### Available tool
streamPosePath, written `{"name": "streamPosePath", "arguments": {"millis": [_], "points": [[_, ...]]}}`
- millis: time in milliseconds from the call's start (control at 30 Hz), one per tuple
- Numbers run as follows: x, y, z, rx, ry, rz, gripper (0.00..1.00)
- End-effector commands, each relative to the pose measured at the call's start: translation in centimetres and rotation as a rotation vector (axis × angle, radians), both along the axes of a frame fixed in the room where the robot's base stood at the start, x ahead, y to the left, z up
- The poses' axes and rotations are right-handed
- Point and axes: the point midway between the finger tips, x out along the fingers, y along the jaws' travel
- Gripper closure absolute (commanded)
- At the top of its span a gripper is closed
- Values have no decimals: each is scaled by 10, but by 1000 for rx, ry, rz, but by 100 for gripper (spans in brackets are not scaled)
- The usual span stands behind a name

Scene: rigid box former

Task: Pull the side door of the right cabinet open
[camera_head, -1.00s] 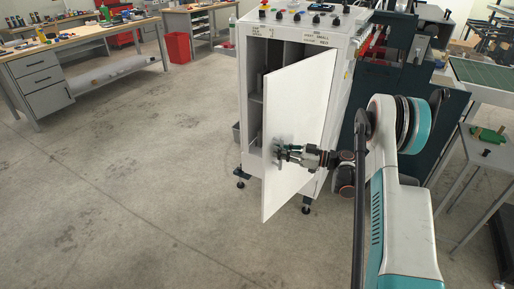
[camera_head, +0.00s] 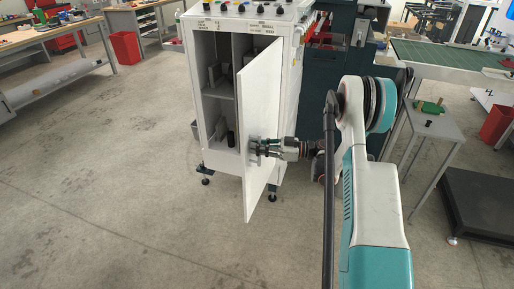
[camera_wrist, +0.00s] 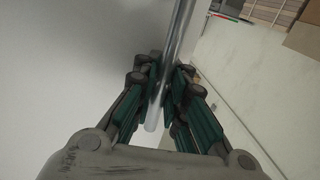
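The white cabinet (camera_head: 192,95) stands left of centre in the head view. Its white side door (camera_head: 263,95) stands well open, swung out from the right edge of the front, so shelves inside show. My gripper (camera_head: 257,149) is at the door's outer face, at about lower-middle height. In the wrist view a shiny metal bar handle (camera_wrist: 181,32) runs between the fingers of my gripper (camera_wrist: 166,82), which are closed in around it. The door face fills the left of that view. In the head view the handle is mostly hidden by the fingers.
A dark cylinder (camera_head: 231,139) stands on the cabinet's lower floor. Open concrete floor lies left of and in front of the door. A grey side table (camera_head: 437,128) and a dark low platform (camera_head: 487,205) stand to the right. A red bin (camera_head: 126,47) is farther back left.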

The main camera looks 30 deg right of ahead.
Motion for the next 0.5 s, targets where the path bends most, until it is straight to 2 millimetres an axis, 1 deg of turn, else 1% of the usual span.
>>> {"name": "streamPosePath", "arguments": {"millis": [367,500], "points": [[-1,-1,0,-1,1,1,82],[-7,-11,0,-1,1,0,82]]}}
